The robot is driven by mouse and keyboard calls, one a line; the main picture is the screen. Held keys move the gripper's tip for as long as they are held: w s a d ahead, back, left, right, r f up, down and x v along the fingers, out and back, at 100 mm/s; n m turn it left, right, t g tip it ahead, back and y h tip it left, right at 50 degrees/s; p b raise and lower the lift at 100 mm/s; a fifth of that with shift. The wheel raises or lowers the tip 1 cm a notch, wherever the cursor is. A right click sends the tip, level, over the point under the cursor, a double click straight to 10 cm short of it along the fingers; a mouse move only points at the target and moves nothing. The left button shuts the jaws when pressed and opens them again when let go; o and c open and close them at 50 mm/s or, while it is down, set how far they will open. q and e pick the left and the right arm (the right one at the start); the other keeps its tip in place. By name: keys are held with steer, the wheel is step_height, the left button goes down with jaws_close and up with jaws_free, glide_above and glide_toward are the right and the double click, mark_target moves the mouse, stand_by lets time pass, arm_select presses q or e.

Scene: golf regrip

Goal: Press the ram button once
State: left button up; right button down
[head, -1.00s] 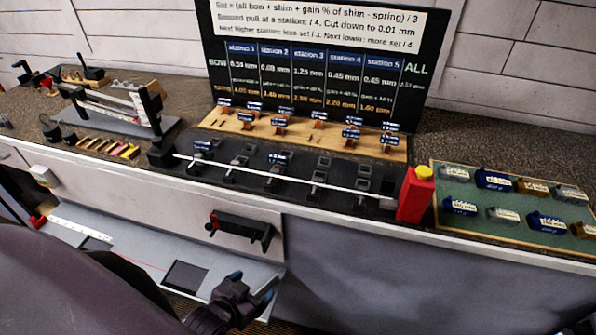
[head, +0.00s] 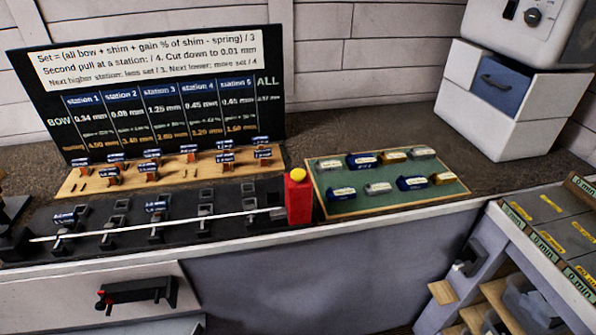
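A round yellow button (head: 298,175) sits on top of an upright red box (head: 298,203) at the right end of a black straightening fixture (head: 232,192). I take this yellow button to be the ram button; no label shows on it. A long thin white shaft (head: 180,224) lies across the fixture's several stations, its right end close to the red box. Nothing touches the button. Neither of my grippers shows in the head view.
A green tray (head: 335,208) with several labelled blocks lies right of the red box. A wooden rack (head: 75,186) of labelled pieces and a black board (head: 40,95) stand behind the fixture. A white cabinet (head: 497,115) and a shelf cart (head: 520,215) stand at right.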

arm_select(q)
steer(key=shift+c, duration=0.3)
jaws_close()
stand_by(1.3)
